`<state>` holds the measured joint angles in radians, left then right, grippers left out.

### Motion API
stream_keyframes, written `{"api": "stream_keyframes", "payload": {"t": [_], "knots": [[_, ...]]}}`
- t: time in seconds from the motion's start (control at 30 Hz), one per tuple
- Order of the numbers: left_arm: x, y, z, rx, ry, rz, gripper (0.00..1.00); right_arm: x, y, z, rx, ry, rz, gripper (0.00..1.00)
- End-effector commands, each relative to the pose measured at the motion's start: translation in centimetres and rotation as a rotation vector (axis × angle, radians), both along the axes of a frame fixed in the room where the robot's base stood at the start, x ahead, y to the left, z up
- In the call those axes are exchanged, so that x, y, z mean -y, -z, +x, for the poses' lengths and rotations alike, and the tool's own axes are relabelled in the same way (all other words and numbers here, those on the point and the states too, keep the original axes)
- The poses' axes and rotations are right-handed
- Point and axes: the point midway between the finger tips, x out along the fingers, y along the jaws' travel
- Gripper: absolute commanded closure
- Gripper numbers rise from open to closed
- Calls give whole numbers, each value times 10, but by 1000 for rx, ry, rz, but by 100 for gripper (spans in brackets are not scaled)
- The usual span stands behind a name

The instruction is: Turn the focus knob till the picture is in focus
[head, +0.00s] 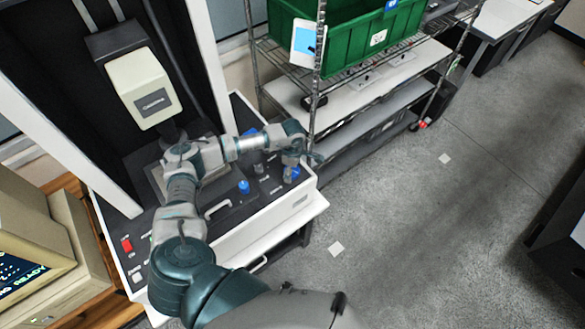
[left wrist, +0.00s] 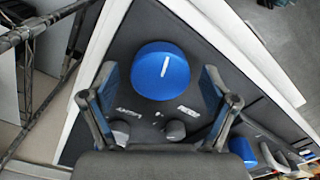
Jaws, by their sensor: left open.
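A large round blue knob (left wrist: 160,70) with a white pointer line sits near the corner of the dark control panel (head: 222,205). It also shows in the head view (head: 295,172), mostly behind my gripper. My left gripper (head: 291,168) is over the panel's right end, pointing down. In the left wrist view its open fingers (left wrist: 159,80) stand on either side of the knob, with a gap at each side. Labels near the knob are too small to read surely. A monitor (head: 22,275) at the left edge shows green text, only partly in view. My right gripper is out of view.
Two small grey knobs (left wrist: 175,130) sit beside the large one. Another blue knob (head: 244,187) and a curved handle (head: 217,208) are on the panel. A wire rack (head: 320,75) with a green bin (head: 350,40) stands close behind.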

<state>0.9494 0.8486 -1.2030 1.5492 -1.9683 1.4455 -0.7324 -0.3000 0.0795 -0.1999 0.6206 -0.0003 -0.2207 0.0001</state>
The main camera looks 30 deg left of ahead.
Motion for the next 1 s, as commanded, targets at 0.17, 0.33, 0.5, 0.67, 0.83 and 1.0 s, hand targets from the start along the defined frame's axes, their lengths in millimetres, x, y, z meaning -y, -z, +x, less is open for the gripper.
{"api": "stream_keyframes", "payload": {"t": [0.17,0.33,0.5,0.67,0.83,1.0], "knots": [[0,2,0,0,0,0,14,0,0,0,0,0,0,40],[-1,2,0,0,0,-1,34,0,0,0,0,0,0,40],[-1,2,0,0,0,-1,74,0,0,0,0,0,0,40],[-1,1,0,0,-4,0,74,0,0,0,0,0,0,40],[-1,2,1,1,-40,0,74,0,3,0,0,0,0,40],[-1,3,1,1,-128,0,74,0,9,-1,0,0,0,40]]}}
